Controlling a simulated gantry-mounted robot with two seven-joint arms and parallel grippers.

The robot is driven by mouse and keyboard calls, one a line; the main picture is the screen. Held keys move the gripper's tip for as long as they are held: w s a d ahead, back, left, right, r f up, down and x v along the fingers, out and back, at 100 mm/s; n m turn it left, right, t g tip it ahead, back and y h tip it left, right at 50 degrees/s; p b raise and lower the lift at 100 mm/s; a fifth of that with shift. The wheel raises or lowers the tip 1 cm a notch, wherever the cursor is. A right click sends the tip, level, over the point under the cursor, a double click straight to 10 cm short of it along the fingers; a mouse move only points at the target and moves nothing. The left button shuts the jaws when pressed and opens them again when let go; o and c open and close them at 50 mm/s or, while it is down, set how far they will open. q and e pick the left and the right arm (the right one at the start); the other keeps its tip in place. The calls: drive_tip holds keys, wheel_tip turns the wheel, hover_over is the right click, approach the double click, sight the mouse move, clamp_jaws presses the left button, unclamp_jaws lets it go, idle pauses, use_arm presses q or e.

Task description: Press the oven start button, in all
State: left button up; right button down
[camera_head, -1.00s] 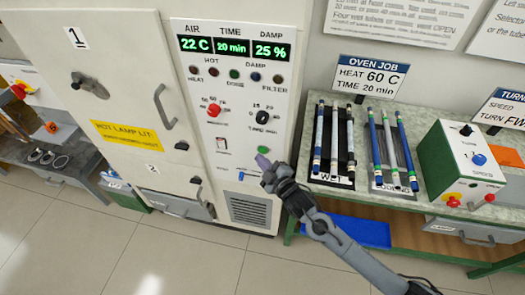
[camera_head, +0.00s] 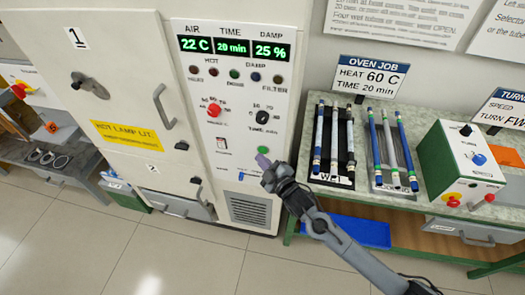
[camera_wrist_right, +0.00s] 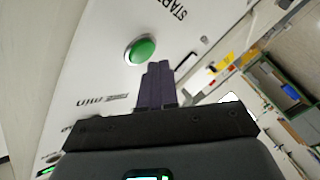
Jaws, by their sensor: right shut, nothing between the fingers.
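The oven control panel (camera_head: 210,120) stands upright, with its displays reading 22 C, 20 min and 25 %. The green start button (camera_head: 264,150) is low on the panel's right side. It shows large in the right wrist view (camera_wrist_right: 140,51), with START lettering beside it. My right gripper (camera_head: 262,160) is shut and empty, its fingertips just below the button in the head view. In the right wrist view its fingers (camera_wrist_right: 158,75) lie just to the right of and below the button, with a small gap in the picture. Contact cannot be told. My left gripper is out of view.
To the right, a bench holds the wet rack (camera_head: 331,181), another rod rack and a green-sided turning box (camera_head: 462,165). Oven door 1 (camera_head: 95,65) is at the left.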

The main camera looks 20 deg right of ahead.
drive_tip(key=shift+w+d, duration=0.15)
drive_tip(key=shift+w, duration=0.1)
drive_tip(key=shift+w+d, duration=0.25)
drive_tip(key=shift+w, duration=0.05)
idle(0.8)
drive_tip(key=shift+s+a+r, duration=0.1)
drive_tip(key=shift+s+a+p, duration=0.4)
drive_tip(key=shift+s+p, duration=0.15)
drive_tip(key=shift+p, duration=0.05)
idle(0.4)
